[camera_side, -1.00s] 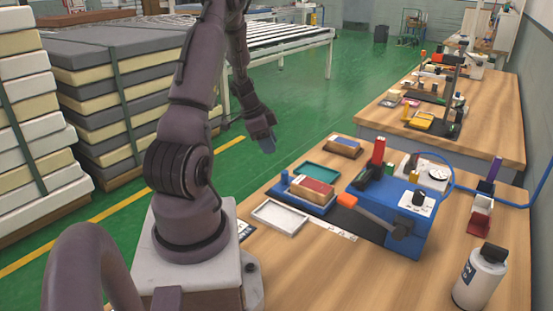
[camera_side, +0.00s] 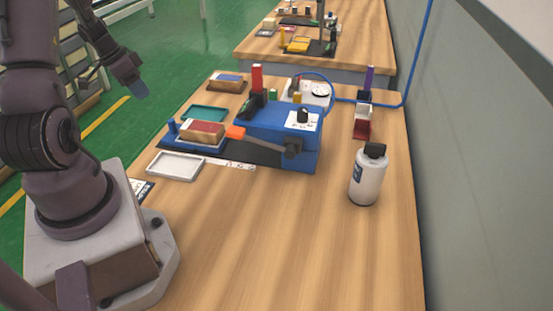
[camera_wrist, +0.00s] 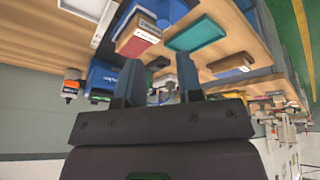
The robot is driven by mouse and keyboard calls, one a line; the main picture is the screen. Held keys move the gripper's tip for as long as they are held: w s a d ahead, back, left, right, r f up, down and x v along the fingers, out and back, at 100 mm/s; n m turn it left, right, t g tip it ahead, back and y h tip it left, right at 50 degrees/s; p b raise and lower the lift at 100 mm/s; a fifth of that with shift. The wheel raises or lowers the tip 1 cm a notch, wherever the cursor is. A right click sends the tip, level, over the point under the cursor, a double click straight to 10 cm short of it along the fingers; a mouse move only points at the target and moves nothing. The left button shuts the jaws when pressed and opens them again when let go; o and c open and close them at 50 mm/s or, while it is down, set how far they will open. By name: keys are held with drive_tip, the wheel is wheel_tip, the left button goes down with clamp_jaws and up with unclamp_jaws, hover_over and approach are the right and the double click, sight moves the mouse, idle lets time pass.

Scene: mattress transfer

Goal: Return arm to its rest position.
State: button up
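My arm stands at the left of the side view, on its pale base beside the wooden workbench (camera_side: 270,240). My gripper (camera_side: 139,90) hangs in the air over the green floor, left of the bench's far end, apart from everything on it. In the wrist view my gripper (camera_wrist: 159,64) shows two dark fingers spread apart, with nothing held between them. In the side view its fingers are too small to tell apart.
A block with a red top (camera_side: 205,131) lies in a blue tray. Near it are a white tray (camera_side: 175,167), a teal tray (camera_side: 203,113) and a blue lever machine (camera_side: 295,160). A white bottle (camera_side: 367,180) stands at the right. The front of the bench is clear.

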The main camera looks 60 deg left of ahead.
drive_tip(key=w+d+r, duration=0.1)
drive_tip(key=d+r, duration=0.5)
drive_tip(key=d, duration=0.5)
drive_tip(key=w+d+r+t, duration=0.1)
drive_tip(key=d+r, duration=0.6)
drive_tip(key=d, duration=0.5)
drive_tip(key=w+d+r+y, duration=0.1)
drive_tip(key=d+r, duration=0.5)
drive_tip(key=d, duration=0.6)
drive_tip(key=shift+r+m+t, duration=0.3)
drive_tip(key=shift+r, duration=0.1)
